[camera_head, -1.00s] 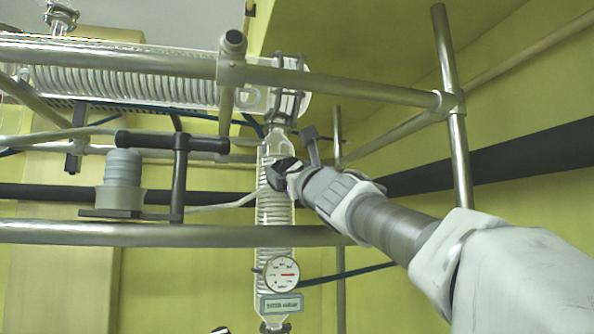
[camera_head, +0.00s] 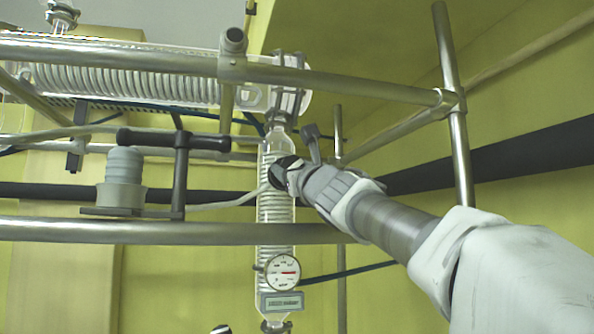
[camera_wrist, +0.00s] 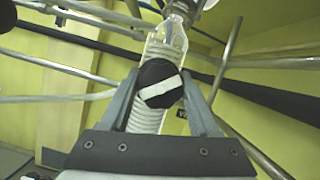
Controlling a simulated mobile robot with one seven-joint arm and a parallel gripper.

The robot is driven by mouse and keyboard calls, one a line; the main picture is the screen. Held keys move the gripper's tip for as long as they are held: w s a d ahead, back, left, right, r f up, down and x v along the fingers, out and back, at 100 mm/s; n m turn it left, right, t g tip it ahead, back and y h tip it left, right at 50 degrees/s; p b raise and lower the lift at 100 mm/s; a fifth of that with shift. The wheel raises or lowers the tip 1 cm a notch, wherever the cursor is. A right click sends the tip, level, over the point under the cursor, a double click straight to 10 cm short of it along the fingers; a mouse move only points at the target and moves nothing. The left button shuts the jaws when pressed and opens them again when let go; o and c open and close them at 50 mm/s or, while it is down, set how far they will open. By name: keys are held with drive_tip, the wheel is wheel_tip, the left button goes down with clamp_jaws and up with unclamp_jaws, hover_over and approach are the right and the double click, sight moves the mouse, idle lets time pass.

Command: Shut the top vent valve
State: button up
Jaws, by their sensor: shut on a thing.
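The top vent valve shows as a round black knob with a white bar across its face (camera_wrist: 160,84) in the wrist view. It sits in front of the upright glass column (camera_head: 276,205). My gripper (camera_wrist: 160,90) is shut on this knob, one finger on each side. The white bar slants slightly up to the right and lies roughly across the column's length. In the head view my gripper (camera_head: 287,174) reaches the column's upper part from the right and hides much of the knob. The valve's inside cannot be seen.
A round gauge (camera_head: 282,272) sits lower on the column. A horizontal steel rail (camera_head: 150,232) crosses close below my gripper, and another rail (camera_head: 350,86) runs above. A grey motor (camera_head: 123,180) stands at left. A horizontal glass coil (camera_head: 130,80) lies above.

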drive_tip(key=shift+f+m+h+b, duration=0.15)
drive_tip(key=shift+m+h+b, duration=0.35)
drive_tip(key=shift+m+b, duration=0.65)
drive_tip(key=shift+a+m+t, duration=0.1)
drive_tip(key=shift+m+t, duration=0.15)
drive_tip(key=shift+t, duration=0.05)
drive_tip(key=shift+m+h+b, duration=0.4)
drive_tip(key=shift+m, duration=0.1)
drive_tip(key=shift+d+m+h+b, duration=0.2)
drive_tip(key=shift+m+h+b, duration=0.2)
drive_tip(key=shift+m, duration=0.3)
drive_tip(key=shift+m+h+b, duration=0.35)
drive_tip(key=shift+m+h, duration=0.05)
drive_tip(key=shift+m, duration=0.1)
